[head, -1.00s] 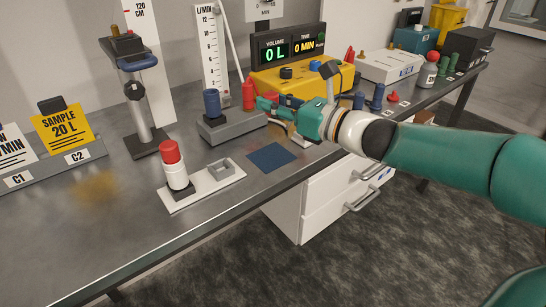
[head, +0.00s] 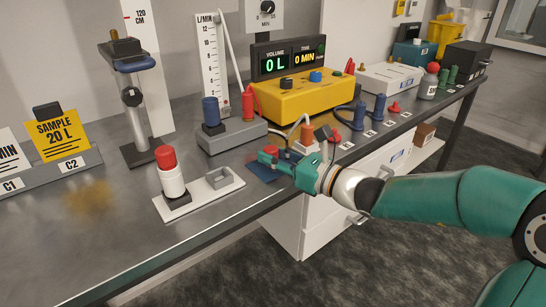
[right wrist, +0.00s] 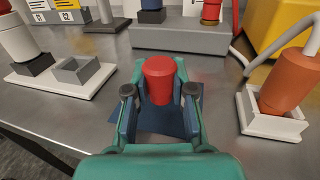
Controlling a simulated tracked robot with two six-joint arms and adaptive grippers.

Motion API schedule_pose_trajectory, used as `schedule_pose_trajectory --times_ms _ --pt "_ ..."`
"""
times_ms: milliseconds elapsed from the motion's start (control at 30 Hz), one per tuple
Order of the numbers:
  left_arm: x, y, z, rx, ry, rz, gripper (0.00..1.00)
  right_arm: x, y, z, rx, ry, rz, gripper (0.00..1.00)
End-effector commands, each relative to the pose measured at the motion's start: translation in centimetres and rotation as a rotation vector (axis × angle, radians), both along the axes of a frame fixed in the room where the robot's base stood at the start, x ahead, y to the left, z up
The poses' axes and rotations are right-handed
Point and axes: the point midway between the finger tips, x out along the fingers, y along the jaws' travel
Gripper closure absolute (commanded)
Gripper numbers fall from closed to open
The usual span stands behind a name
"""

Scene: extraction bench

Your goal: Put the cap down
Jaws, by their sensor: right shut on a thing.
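My right gripper (head: 268,161) is low over the blue mat (head: 262,173). In the right wrist view its two fingers (right wrist: 160,104) are shut on the sides of a red cap (right wrist: 159,78). The cap is upright, with the blue mat (right wrist: 181,122) behind and below it. I cannot tell whether the cap touches the mat. My left gripper is not in view.
A white bottle with a red top (head: 172,182) stands in a white base (head: 222,193) left of the mat. An orange cylinder (right wrist: 283,90) with a hose stands in a white holder (right wrist: 270,124) to the right. A grey block (head: 232,136) is behind.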

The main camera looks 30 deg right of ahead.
Motion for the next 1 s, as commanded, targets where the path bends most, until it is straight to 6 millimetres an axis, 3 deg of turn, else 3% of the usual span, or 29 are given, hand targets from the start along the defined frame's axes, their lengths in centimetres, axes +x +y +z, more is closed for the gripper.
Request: schedule_pose_trajectory --times_ms 200,233,367,767,1000 --pt "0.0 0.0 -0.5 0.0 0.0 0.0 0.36 0.0 0.0 -0.5 0.0 0.0 -0.001 1.0" --pt "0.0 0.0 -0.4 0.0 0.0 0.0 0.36 0.0 0.0 -0.3 0.0 0.0 -0.001 0.71" --pt "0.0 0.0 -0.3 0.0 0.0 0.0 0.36 0.0 0.0 -0.3 0.0 0.0 -0.001 0.5" --pt "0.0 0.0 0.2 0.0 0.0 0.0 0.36 0.0 -0.1 0.2 0.0 0.0 -0.001 0.5" --pt "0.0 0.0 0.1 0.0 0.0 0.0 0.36 -3.1 -1.3 0.1 -0.002 0.002 -0.007 0.5"
